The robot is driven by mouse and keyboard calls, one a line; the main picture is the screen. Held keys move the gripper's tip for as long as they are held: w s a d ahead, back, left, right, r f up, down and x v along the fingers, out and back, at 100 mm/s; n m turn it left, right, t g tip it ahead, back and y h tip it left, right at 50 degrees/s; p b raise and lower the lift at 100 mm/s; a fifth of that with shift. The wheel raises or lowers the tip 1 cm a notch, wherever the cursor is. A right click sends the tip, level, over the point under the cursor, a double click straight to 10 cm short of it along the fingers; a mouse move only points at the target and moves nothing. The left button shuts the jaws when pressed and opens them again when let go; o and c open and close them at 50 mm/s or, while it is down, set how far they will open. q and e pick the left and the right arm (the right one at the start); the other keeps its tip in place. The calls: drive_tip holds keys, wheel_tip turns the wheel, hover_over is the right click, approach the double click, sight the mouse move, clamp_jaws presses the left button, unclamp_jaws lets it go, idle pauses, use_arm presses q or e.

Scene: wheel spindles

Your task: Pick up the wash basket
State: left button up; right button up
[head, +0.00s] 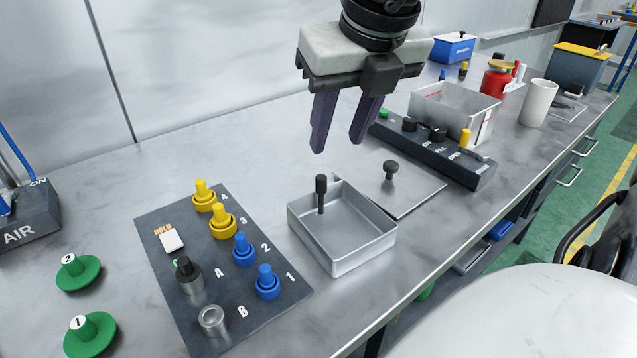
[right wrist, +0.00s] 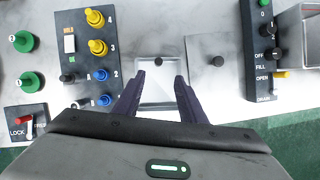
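The wash basket (head: 345,240) is a small square open metal tray with a thin black-topped post handle (head: 321,193) at its far left side. It sits on the grey bench, to the right of a dark plate of spindles. My right gripper (head: 338,146) is above the basket, with its two dark purple fingers apart and nothing between them. In the right wrist view the basket (right wrist: 160,93) shows between and beyond the open fingers (right wrist: 159,78), and its handle (right wrist: 158,62) lies just past the fingertips. My left gripper is not in view.
The dark plate (head: 200,325) bears yellow, blue, black and metal spindles. A flat metal lid (head: 415,188) with a black knob lies right of the basket. Behind it are a control box (head: 470,172) and a metal tank (head: 440,103). Green spindles (head: 78,272) stand at left.

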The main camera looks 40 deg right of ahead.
hover_over(322, 178)
drive_tip(key=s, duration=0.2)
drive_tip(key=f, duration=0.5)
drive_tip(key=shift+s+a+f, duration=0.15)
drive_tip(key=shift+a+f, duration=0.2)
drive_tip(key=shift+f, duration=0.05)
drive_tip(key=x, duration=0.5)
drive_tip(key=shift+f, duration=0.1)
clamp_jaws()
